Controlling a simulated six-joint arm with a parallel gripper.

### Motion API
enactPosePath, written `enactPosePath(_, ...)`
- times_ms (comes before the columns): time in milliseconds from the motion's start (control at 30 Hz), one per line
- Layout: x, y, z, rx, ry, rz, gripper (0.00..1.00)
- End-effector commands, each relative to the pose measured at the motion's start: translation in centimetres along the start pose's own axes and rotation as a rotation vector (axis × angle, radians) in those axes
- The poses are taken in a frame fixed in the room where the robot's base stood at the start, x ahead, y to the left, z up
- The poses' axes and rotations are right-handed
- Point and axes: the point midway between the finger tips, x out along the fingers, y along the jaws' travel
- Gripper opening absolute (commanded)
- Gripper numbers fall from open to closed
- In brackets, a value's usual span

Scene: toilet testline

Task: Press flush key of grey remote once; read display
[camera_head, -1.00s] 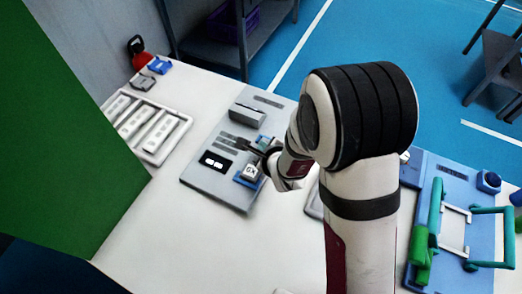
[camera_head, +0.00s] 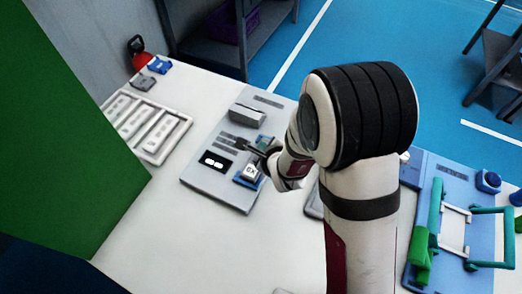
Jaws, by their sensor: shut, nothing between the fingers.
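A grey test panel (camera_head: 222,189) lies on the white table. Its small black display (camera_head: 215,161) is lit with two white marks, too small to read. A white block with dark lettering (camera_head: 249,172) sits in a blue holder (camera_head: 246,182) right of the display. A grey box-shaped piece (camera_head: 247,115) is at the panel's far end.
A white tray (camera_head: 181,129) with several pale remote-like pieces lies left of the panel. A red round object (camera_head: 141,61) and small blue and grey pieces are at the back left. A blue board (camera_head: 462,185) with a green-handled frame is at right.

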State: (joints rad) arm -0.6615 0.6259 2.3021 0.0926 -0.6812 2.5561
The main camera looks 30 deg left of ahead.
Motion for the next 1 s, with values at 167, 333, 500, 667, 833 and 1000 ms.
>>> enactPosePath(167,0.25,0.18,-0.16,0.000,0.000,0.000,0.00)
enactPosePath(333,0.61,0.46,-0.44,0.000,0.001,0.000,0.00)
enactPosePath(500,0.60,0.44,-0.42,0.000,0.000,0.000,0.00)
enactPosePath(667,0.63,0.47,-0.44,0.000,0.000,0.000,0.00)
enactPosePath(833,0.76,0.56,-0.53,0.000,0.000,0.000,0.00)
enactPosePath(1000,0.90,0.65,-0.62,0.000,0.000,0.000,0.00)
